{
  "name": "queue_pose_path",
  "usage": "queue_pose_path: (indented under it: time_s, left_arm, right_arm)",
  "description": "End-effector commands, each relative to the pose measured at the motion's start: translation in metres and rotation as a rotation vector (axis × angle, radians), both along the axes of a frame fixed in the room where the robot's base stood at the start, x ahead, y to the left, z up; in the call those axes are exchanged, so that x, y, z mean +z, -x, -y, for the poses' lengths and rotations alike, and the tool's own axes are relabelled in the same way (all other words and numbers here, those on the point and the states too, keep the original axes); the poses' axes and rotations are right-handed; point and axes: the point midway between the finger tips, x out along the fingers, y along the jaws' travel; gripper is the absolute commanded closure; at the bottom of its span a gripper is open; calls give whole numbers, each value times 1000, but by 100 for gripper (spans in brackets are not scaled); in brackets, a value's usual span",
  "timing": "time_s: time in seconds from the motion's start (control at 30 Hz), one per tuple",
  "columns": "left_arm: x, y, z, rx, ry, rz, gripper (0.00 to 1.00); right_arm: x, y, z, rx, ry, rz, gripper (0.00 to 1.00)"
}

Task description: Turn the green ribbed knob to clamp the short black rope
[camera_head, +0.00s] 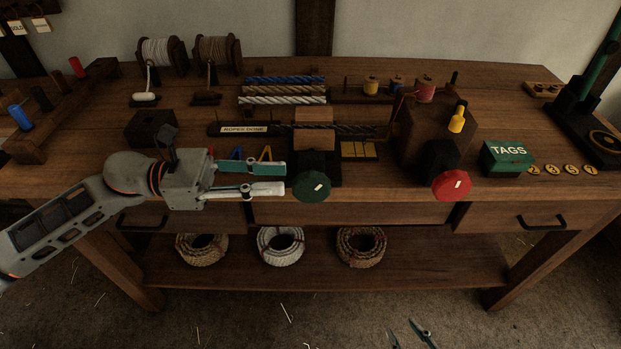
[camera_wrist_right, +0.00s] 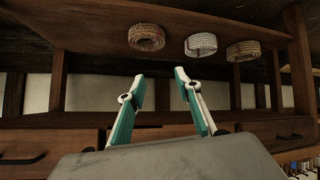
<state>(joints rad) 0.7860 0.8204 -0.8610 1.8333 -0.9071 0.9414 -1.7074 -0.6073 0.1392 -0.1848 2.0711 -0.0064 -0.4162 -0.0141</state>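The green ribbed knob (camera_head: 312,190) is on the front of a dark clamp (camera_head: 317,163) with a wooden block at the middle of the bench. It carries a small pale mark.
A red knob (camera_head: 452,185) is on a second clamp to the right, below a yellow-handled piece (camera_head: 457,118). A green TAGS box (camera_head: 507,158) stands further right. A ROPES DONE label (camera_head: 244,129) lies behind my left gripper. Rope coils (camera_head: 280,246) rest on the lower shelf.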

Motion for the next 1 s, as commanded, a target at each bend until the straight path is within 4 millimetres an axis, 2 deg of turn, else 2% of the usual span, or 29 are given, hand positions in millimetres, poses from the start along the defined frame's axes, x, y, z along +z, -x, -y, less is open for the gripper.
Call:
queue_pose_path:
  time_s: [0.2,0.43,0.6,0.87,0.97,1.0]
  left_arm:
    - [8,1,32,-5,2,7,76]
    - [6,0,63,-3,0,5,76]
    - [4,1,73,-3,-1,4,76]
    - [3,1,74,-3,-2,3,76]
    - [3,1,74,-3,-2,2,100]
    - [3,1,74,-3,-2,2,100]
  right_arm:
    - [12,-3,-2,1,-7,14,66]
    - [10,1,-3,1,-13,6,66]
    - [7,3,-4,2,-15,-2,66]
    - [8,3,-4,2,-16,-1,66]
    - [8,3,-4,2,-17,0,66]
    - [9,3,-4,2,-17,0,66]
